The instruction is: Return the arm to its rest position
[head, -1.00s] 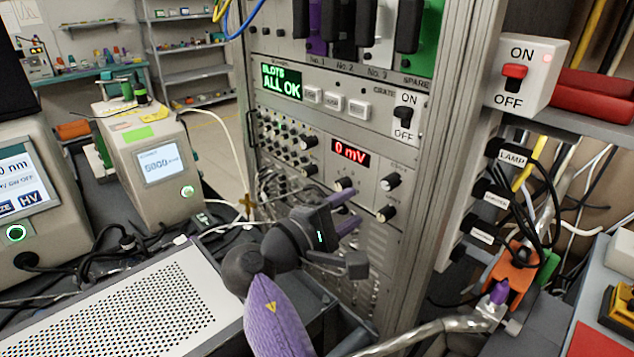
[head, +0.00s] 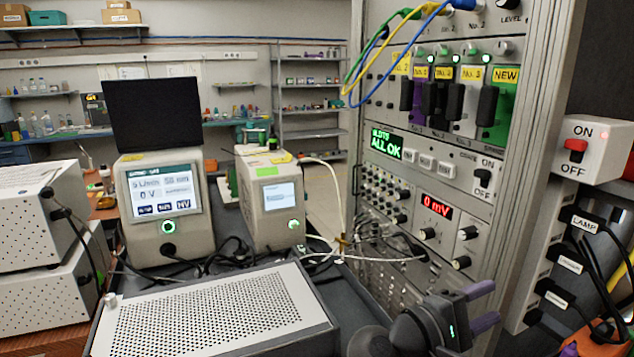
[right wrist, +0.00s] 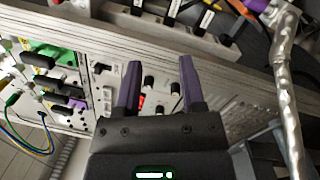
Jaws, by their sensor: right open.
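My right gripper (head: 490,305) is at the lower right of the head view, in front of the lower part of the instrument rack (head: 545,130). Its two purple fingers are spread apart with nothing between them. In the right wrist view the gripper (right wrist: 160,64) is also open and empty, with the rack's front panel behind the fingers. A gap between fingers and panel appears, but its size is hard to tell. My left gripper is in neither view.
The rack shows a green "ALL OK" display (head: 387,145) and a red "0 mV" display (head: 436,205). A perforated metal box (head: 215,315) lies left of my right arm. An ON/OFF switch box (head: 592,150) and black cables are at the right. Blue and yellow cables loop at the rack's top.

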